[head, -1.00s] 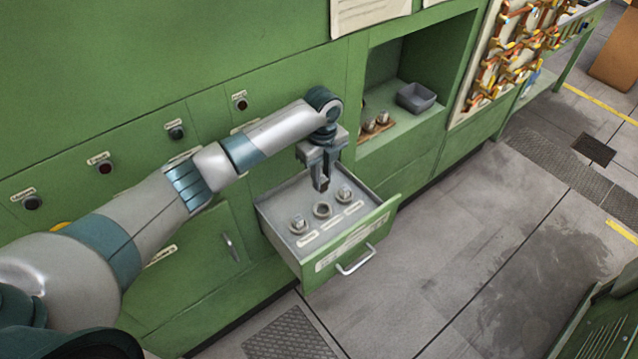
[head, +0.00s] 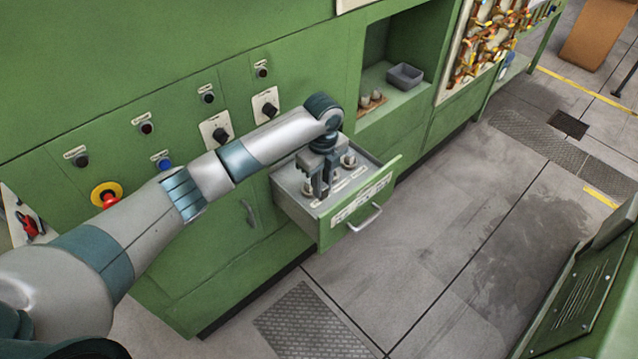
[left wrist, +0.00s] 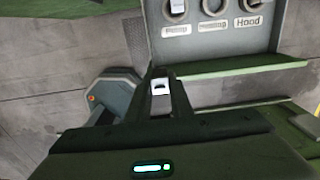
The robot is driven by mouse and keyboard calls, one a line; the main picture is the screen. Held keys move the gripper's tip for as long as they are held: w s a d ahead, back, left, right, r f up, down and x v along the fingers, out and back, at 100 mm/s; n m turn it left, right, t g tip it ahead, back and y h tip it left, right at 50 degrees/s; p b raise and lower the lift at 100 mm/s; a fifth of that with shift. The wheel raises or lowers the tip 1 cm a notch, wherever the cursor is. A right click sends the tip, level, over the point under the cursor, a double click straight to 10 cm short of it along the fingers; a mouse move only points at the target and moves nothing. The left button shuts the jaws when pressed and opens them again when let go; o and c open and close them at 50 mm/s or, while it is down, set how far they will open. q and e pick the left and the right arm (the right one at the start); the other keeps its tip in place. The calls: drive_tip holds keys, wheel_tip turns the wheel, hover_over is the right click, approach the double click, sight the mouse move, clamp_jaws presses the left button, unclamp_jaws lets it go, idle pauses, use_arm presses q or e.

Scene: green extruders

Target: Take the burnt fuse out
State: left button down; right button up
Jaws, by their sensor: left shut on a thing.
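The pulled-out drawer (head: 293,203) has a green front and a grey inside. My left gripper (head: 322,192) points down in front of it and covers its middle part. In the left wrist view the fingers of my left gripper (left wrist: 160,92) are shut on a small white piece with a dark mark, which looks like the burnt fuse (left wrist: 161,86). The left fuse holder (head: 308,188) and the right one (head: 348,160) show in the drawer. In the left wrist view the middle socket (left wrist: 213,5) looks dark and empty, between labels reading Pump and Hood. My right gripper is not in view.
A niche to the right of the drawer holds a grey bin (head: 405,76) and a small wooden holder with light pieces (head: 372,98). Knobs and a red emergency button (head: 109,199) line the green panel. The floor in front is clear.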

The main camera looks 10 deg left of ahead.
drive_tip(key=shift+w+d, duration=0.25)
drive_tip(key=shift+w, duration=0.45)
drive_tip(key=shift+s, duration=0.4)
